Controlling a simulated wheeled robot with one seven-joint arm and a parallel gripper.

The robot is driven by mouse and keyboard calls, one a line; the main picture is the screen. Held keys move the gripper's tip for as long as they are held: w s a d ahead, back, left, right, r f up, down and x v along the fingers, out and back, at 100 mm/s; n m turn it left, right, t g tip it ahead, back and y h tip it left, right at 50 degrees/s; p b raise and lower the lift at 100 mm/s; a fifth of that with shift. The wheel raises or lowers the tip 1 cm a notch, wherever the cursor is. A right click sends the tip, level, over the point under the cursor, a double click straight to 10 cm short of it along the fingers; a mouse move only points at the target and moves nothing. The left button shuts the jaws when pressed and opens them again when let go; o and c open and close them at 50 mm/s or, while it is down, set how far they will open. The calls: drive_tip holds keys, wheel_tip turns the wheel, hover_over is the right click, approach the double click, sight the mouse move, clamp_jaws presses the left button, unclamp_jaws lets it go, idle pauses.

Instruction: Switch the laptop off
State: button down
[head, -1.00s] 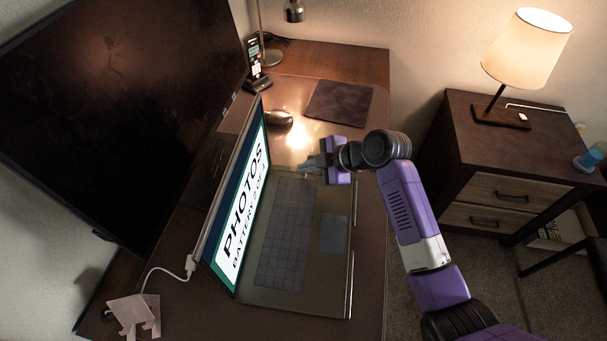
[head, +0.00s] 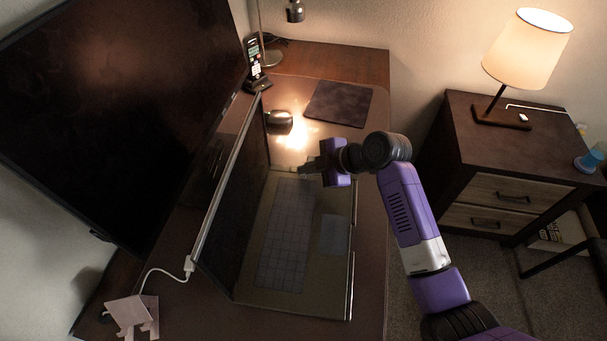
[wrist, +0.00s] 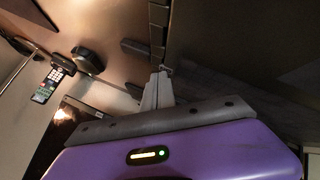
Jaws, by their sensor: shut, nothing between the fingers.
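The laptop (head: 293,291) stands open on the desk, and its screen (head: 232,215) is dark. Its keyboard (head: 286,235) and touchpad (head: 333,235) face up. My gripper (head: 309,166) is shut and empty at the far end of the laptop's keyboard deck, by the corner away from the white cable. In the wrist view the closed fingertips (wrist: 161,76) are at the edge of the laptop (wrist: 215,35). Whether they touch it I cannot tell. The power key itself I cannot make out.
A mouse (head: 279,118) and a dark mouse pad (head: 339,103) lie beyond the laptop. A large monitor (head: 125,110) stands behind it. A phone (head: 256,68) stands at the back. A white cable (head: 160,270) plugs into the laptop. A nightstand (head: 515,140) with a lit lamp is at right.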

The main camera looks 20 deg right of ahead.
sight(307, 177)
drive_tip(key=shift+s+f, duration=0.15)
drive_tip(key=shift+f, duration=0.35)
drive_tip(key=shift+r, duration=0.1)
idle(0.3)
drive_tip(key=shift+r+p, duration=0.4)
drive_tip(key=shift+r, duration=0.55)
drive_tip(key=shift+r+p, duration=1.7)
drive_tip(key=shift+r, duration=0.8)
